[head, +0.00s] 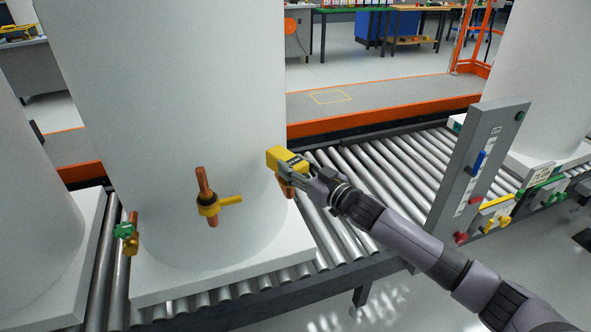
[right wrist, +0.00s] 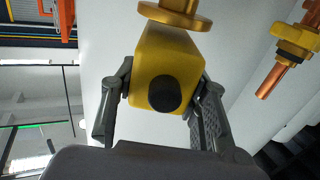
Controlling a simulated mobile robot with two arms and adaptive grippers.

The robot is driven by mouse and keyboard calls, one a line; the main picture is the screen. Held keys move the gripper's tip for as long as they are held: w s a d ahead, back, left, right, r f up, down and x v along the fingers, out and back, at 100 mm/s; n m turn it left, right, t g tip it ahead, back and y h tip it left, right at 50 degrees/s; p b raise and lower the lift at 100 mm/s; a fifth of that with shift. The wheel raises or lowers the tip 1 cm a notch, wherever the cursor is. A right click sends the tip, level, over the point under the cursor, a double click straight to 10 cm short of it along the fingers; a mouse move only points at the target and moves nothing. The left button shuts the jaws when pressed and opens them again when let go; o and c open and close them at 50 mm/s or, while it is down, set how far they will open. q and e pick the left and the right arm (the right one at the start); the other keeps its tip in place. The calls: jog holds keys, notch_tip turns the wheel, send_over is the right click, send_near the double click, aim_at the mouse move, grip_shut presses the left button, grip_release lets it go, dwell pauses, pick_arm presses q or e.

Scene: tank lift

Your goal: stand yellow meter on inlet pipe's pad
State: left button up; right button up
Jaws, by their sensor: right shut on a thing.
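The yellow meter (head: 279,155) is a small yellow block with a dark face, at the right side of the large white tank (head: 170,120). My right gripper (head: 296,172) is shut on it; in the right wrist view the fingers (right wrist: 160,108) grip both sides of the meter (right wrist: 165,60). A copper pipe (head: 286,189) shows just below the meter, partly hidden by the gripper. In the right wrist view a round brass pad (right wrist: 178,16) lies close against the meter's end; I cannot tell whether they touch. My left gripper is not in view.
A grey panel (head: 478,165) stands at right beside the roller conveyor (head: 400,165). Another white tank (head: 545,80) stands behind it.

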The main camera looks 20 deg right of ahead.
jog(key=shift+f, duration=0.5)
jog(key=shift+f, duration=0.1)
jog(key=o, duration=1.3)
